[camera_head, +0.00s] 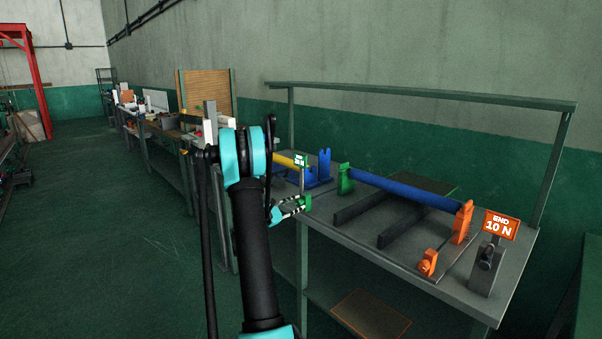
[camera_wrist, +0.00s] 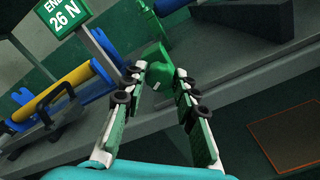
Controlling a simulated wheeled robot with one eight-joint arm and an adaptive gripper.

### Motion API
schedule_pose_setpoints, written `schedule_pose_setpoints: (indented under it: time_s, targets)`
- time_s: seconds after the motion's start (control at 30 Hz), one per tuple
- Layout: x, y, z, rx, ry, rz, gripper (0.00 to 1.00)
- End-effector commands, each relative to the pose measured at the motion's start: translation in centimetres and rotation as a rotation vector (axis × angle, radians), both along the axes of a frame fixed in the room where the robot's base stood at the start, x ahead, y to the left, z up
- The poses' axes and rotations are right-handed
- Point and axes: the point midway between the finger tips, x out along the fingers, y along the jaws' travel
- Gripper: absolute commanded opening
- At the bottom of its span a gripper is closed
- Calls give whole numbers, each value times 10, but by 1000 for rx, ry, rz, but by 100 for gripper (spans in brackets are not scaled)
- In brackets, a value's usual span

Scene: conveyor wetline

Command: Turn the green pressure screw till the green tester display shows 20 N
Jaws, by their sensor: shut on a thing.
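The green pressure screw (camera_wrist: 155,53) shows between my fingertips in the wrist view, at the front edge of the bench. My gripper (camera_wrist: 159,74) is shut on it, with a finger on either side. In the head view my gripper (camera_head: 289,208) reaches the screw's green end (camera_head: 306,202) from the left; my arm hides part of the area. The green tester display (camera_wrist: 66,17) stands up to the left in the wrist view and appears to read "END 26 N". In the head view the same display (camera_head: 301,161) is small and hard to read.
An orange display (camera_head: 500,226) reading "END 10 N" stands at the bench's right end, near an orange screw (camera_head: 428,263). A blue roller (camera_head: 405,189) lies between green and orange holders. A yellow roller (camera_head: 290,161) lies behind the green display.

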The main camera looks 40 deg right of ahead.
Motion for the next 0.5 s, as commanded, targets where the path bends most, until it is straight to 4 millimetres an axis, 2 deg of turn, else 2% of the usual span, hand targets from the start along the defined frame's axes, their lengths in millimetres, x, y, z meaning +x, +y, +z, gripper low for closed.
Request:
schedule_pose_setpoints:
  time_s: [0.17, 0.5]
  targets:
    - [0, 1, -1, 1, 17, 1, 8]
    - [0, 1, -1, -21, 290, 1, 8]
